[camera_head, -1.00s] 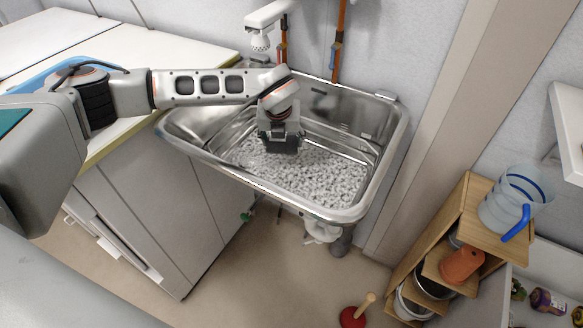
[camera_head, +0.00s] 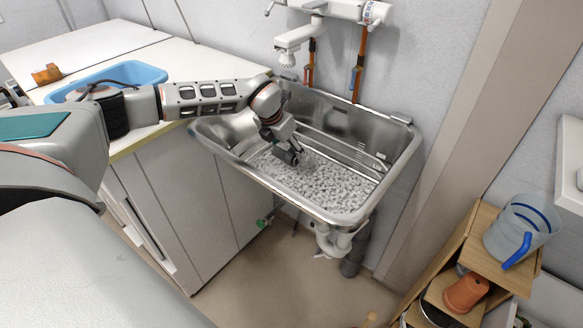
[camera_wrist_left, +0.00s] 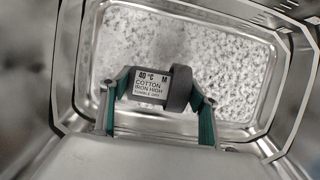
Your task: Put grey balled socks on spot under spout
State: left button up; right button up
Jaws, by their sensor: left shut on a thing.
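My left gripper (camera_head: 290,155) is down inside the metal basin (camera_head: 352,216), tilted. It is shut on the grey balled socks, which show clearly between its green-sided fingers in the left wrist view (camera_wrist_left: 150,88), with a white care label facing the camera. In the head view the socks are mostly hidden by the gripper. The spout (camera_head: 298,36) hangs from the wall above the basin's back left part. The basin floor (camera_head: 320,185) has a speckled grey-white pattern. I cannot tell if the socks touch it. My right gripper is not in view.
A white-topped counter (camera_head: 95,45) with a blue tub (camera_head: 140,72) stands left of the basin. A wooden shelf (camera_head: 478,255) at the right holds a clear jug (camera_head: 515,230) and an orange pot (camera_head: 465,294). The basin's front right part is clear.

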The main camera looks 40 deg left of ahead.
pick_arm(q)
jog(key=shift+f, duration=1.15)
notch_tip(320, 180, down, 5)
jog(key=shift+r+b, duration=0.2)
jog(key=shift+b, duration=0.55)
jog(key=shift+r, duration=0.15)
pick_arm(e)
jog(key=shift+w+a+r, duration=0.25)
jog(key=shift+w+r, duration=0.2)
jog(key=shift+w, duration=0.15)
pick_arm(q)
jog(key=o, duration=1.2)
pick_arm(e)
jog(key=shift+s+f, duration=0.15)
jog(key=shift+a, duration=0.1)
